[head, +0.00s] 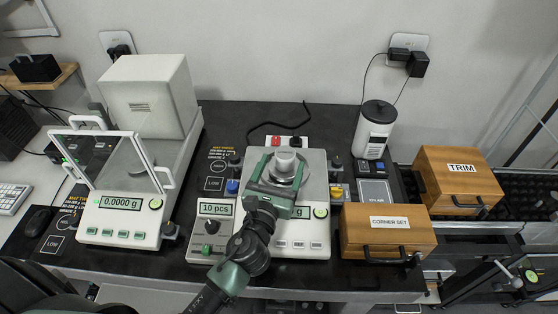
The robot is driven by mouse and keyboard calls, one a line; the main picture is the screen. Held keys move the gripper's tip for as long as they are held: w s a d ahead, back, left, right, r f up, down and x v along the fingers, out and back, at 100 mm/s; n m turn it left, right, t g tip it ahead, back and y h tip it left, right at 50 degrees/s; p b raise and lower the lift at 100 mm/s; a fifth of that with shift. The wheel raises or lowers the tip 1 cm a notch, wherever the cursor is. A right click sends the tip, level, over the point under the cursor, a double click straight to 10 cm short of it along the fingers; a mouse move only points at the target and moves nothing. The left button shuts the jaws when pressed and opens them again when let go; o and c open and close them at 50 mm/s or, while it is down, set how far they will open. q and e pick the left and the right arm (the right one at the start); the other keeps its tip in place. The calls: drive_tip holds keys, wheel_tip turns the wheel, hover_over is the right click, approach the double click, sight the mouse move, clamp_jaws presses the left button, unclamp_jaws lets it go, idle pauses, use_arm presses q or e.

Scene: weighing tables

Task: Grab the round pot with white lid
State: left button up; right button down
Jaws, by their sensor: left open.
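A small round pot with a pale, whitish top (287,158) sits on the round pan of the middle balance (262,240). My left gripper (282,172) is over the balance, reached in from below. It is open, with its two green-grey fingers on either side of the pot. I cannot tell whether the fingers touch it. The gripper and wrist hide part of the pan and the balance's displays. My right gripper is not in view.
A balance with a glass shield and white housing (150,95) stands at left. A white canister with a black lid (375,128) is at back right. Wooden boxes marked CORNER SET (366,242) and TRIM (445,192) are at right. Black cables lie behind.

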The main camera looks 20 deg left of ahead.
sight(288, 147)
use_arm(q)
drive_tip(key=w, duration=0.4)
drive_tip(key=w+p, duration=0.1)
drive_tip(key=w, duration=0.1)
drive_tip(key=shift+w+a, duration=0.25)
drive_tip(key=shift+w, duration=0.1)
drive_tip(key=shift+w+a+f, duration=0.1)
drive_tip(key=shift+w+f, duration=0.1)
drive_tip(key=shift+w, duration=0.3)
drive_tip(key=c, duration=1.4)
